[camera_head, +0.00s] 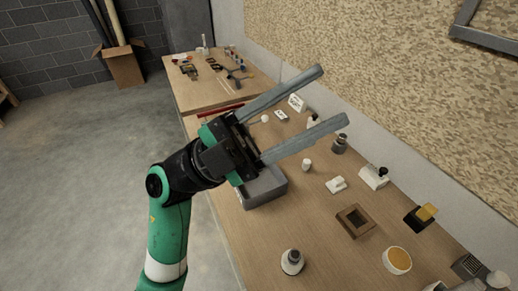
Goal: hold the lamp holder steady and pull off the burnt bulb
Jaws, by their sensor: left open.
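My left gripper (334,94) reaches in from the left above the bench. Its two long grey fingers are spread wide apart with nothing between them. I cannot tell for sure which item is the lamp holder or the burnt bulb. A small round white piece with a grey top (291,262) stands near the bench's front edge. A grey cylindrical piece (339,145) stands below the fingertips in the picture, and a small white cylinder (306,165) is left of it. A rounded white thing (499,280) is cut close to the bottom right corner. My right gripper is not in view.
A grey bin (265,190) sits on the wooden bench (325,225), partly behind my gripper. A wall runs behind.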

